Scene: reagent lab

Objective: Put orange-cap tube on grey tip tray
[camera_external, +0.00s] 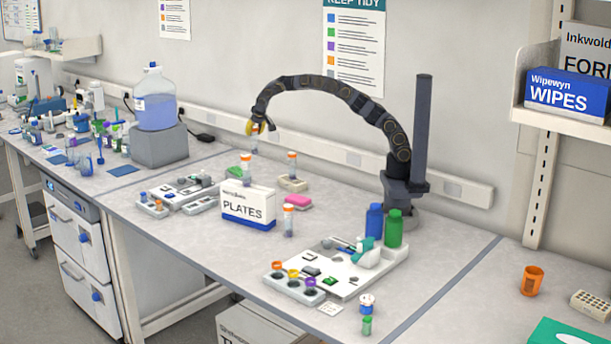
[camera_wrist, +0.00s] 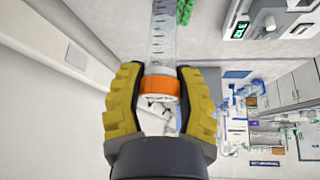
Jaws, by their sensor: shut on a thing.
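My gripper (camera_external: 257,127) is raised above the bench at the end of the arched arm. In the wrist view its yellow fingers (camera_wrist: 160,105) are shut around an orange-cap tube (camera_wrist: 163,40), close to the cap. The clear tube body extends away from the fingers. In the external view the held tube (camera_external: 254,145) is small and hangs below the fingers, clear of the bench. Other orange-topped tubes stand at the back (camera_external: 292,163), behind the box (camera_external: 246,168) and in front (camera_external: 288,220). Small grey trays (camera_external: 152,207) lie at left; I cannot tell which is the tip tray.
The white and blue PLATES box (camera_external: 248,206) stands mid-bench. Blue (camera_external: 374,222) and green (camera_external: 394,229) bottles stand near my base. A cup rack (camera_external: 292,289) sits in front. Bench at front left is clear.

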